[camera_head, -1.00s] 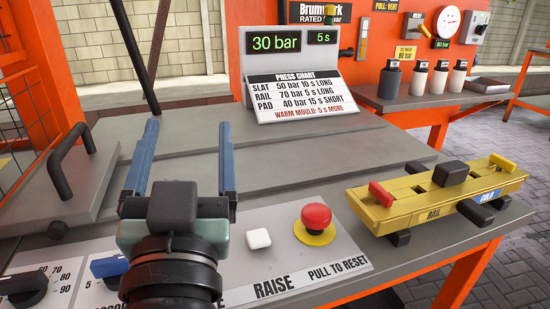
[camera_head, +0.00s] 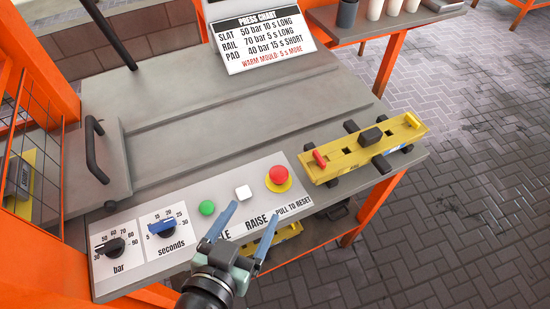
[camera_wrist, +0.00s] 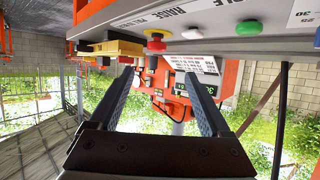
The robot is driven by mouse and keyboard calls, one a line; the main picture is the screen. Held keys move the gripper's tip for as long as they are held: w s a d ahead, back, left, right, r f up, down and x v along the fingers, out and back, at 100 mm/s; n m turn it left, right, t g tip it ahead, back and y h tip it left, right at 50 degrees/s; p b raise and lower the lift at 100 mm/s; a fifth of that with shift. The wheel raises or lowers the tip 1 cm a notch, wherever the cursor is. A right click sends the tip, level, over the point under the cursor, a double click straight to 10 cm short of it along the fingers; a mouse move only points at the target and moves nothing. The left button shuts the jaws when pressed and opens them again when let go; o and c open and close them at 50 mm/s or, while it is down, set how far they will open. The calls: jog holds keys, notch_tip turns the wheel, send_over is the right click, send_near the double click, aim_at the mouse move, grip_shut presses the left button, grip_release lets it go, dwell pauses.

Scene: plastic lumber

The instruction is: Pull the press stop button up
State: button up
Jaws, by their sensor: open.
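The press stop button (camera_head: 278,175) is a red mushroom head on a yellow base, on the light panel at the table's front edge, above the words "PULL TO RESET". It also shows in the wrist view, upside down, as a red head (camera_wrist: 156,46) above and between my fingers in the picture. My gripper (camera_head: 251,223) is open and empty, with two blue fingers spread at the panel's front edge, below and left of the red button. The fingers look apart from the button. In the wrist view my gripper (camera_wrist: 163,88) has nothing between its fingers.
A white button (camera_head: 243,192) and a green button (camera_head: 207,208) sit left of the red one. Two dials, bar (camera_head: 113,247) and seconds (camera_head: 163,227), are farther left. A yellow rail mould (camera_head: 340,160) lies close on the right. The grey table top behind is clear.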

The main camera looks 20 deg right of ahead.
aim_at(276, 179)
jog(key=x, duration=1.2)
jog(key=shift+d+f, duration=0.25)
jog(key=shift+d, duration=0.15)
jog(key=shift+s, duration=0.1)
grip_shut()
